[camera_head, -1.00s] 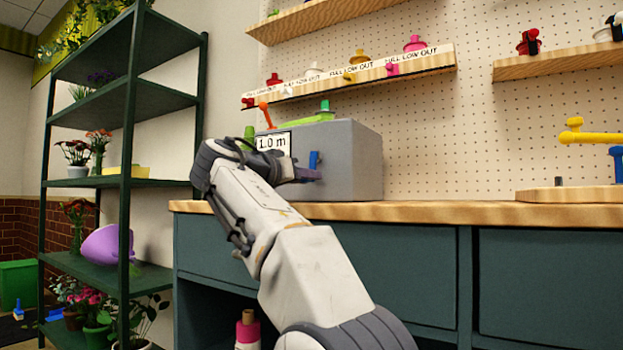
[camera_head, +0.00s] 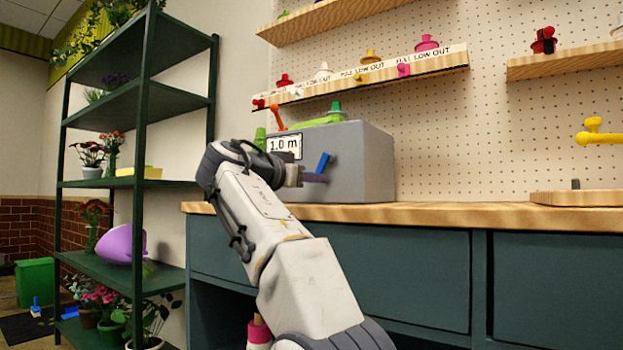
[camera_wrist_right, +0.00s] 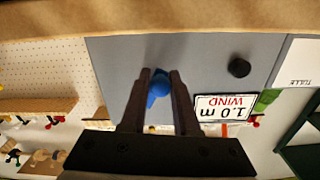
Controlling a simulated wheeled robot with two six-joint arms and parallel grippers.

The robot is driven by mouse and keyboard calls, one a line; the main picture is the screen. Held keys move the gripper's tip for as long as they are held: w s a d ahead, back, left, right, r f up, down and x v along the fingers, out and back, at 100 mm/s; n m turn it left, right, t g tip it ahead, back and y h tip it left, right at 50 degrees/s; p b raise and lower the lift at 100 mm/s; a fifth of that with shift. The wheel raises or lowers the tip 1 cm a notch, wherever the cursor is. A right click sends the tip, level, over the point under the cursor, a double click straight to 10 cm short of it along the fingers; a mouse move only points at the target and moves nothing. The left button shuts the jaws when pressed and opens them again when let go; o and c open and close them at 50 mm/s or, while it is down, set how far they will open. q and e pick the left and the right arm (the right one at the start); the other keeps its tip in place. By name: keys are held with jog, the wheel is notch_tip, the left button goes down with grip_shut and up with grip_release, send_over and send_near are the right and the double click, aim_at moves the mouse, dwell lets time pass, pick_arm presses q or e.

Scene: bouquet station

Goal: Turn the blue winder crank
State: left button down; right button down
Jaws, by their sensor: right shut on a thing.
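The blue winder crank (camera_head: 323,162) is on the front face of the grey winder box (camera_head: 365,165) on the counter. Its visible blue arm leans to the upper right. My right gripper (camera_head: 316,178) is at the box front, its fingers pointing right, shut on the crank. In the right wrist view the blue crank (camera_wrist_right: 157,88) sits between the two dark fingers of my right gripper (camera_wrist_right: 160,80). My wrist hides part of the box front in the head view. A label reading "1.0 m" (camera_head: 284,146) is beside the crank. My left gripper is not in view.
A black knob (camera_wrist_right: 239,68) is on the box face. An orange lever (camera_head: 276,116) and a green piece (camera_head: 318,119) are at the box top. A dark green shelf rack (camera_head: 138,185) with plants stands left.

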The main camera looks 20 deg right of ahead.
jog(key=shift+r, duration=0.1)
jog(key=c, duration=0.7)
grip_release()
jog(key=v, duration=1)
jog(key=shift+s+a, duration=0.15)
jog(key=shift+a, duration=0.05)
